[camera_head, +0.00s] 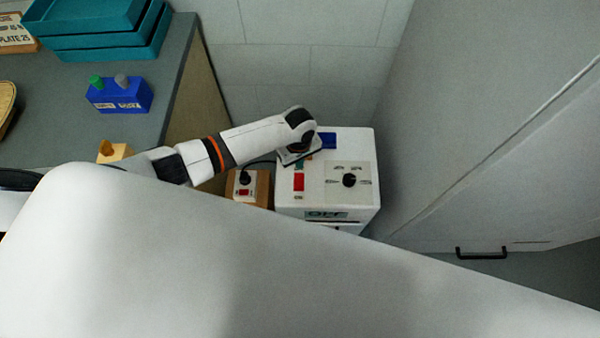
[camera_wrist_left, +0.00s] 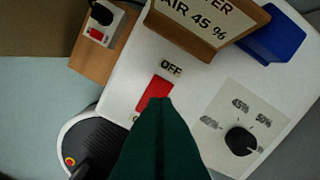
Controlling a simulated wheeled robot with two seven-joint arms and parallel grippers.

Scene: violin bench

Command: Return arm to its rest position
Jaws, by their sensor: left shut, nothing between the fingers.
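My left arm comes in from the left and reaches over a white box unit (camera_head: 361,145) with a red rocker switch (camera_head: 299,183) and a black dial (camera_head: 349,180). My left gripper (camera_head: 298,156) is above the box's left part, its fingers hard to make out there. In the left wrist view the dark green fingers (camera_wrist_left: 160,101) are shut together, empty, with their tips overlapping the lower edge of the red switch (camera_wrist_left: 155,90). I cannot tell whether they touch it. An OFF label (camera_wrist_left: 171,69) is beside the switch. My right gripper is out of view.
A wooden block with a small socket and plug (camera_head: 246,181) stands left of the box. A bench at left holds teal trays (camera_head: 100,42) and a blue block (camera_head: 120,96). A grey cabinet (camera_head: 480,120) is at right. A large pale shape hides the foreground.

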